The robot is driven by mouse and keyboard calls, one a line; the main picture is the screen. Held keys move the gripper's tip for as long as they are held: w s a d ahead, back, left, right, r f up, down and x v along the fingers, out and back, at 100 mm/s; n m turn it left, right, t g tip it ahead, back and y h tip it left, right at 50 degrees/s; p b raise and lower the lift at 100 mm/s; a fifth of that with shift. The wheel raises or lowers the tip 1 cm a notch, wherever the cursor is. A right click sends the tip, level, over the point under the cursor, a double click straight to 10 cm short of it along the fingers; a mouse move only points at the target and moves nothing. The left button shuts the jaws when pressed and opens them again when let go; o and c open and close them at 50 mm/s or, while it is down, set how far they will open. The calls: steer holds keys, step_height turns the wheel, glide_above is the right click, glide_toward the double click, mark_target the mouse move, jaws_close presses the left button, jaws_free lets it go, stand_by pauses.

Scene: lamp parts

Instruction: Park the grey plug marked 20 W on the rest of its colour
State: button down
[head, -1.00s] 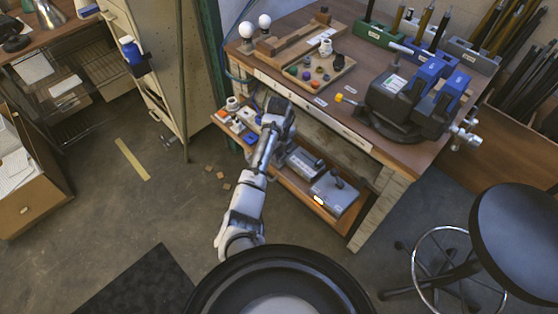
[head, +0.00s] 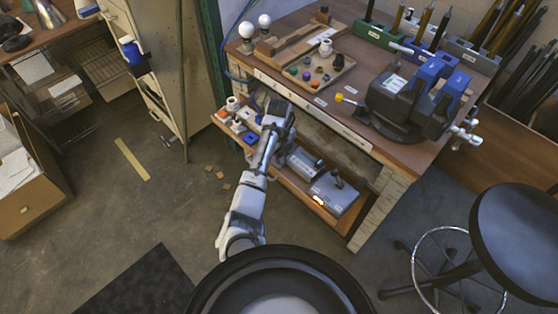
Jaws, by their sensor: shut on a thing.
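My gripper (head: 280,108) is in front of the bench's left part, above the lower shelf (head: 292,182). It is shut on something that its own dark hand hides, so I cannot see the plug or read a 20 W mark. A small group of orange, white and blue pieces (head: 249,138) sits at the shelf's left end, just left of my gripper. They are too small to tell which are rests, and I cannot make out a grey one. A thin blue cord (head: 223,55) curves past the bench's left corner towards the area behind my gripper.
Two grey boxes with dark tops, one of them here (head: 334,193), stand on the lower shelf to the right. The bench top (head: 330,112) overhangs the shelf. A tray of small coloured parts (head: 338,72) and a dark machine (head: 398,105) are on it. A stool (head: 515,240) stands right.

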steer(key=shift+s+d+f, duration=0.1)
steer(key=shift+s, duration=0.05)
steer(key=c, duration=1.2)
jaws_free()
steer(key=shift+r, duration=0.2)
step_height(320, 180, up, 14)
steer(key=shift+f, duration=0.2)
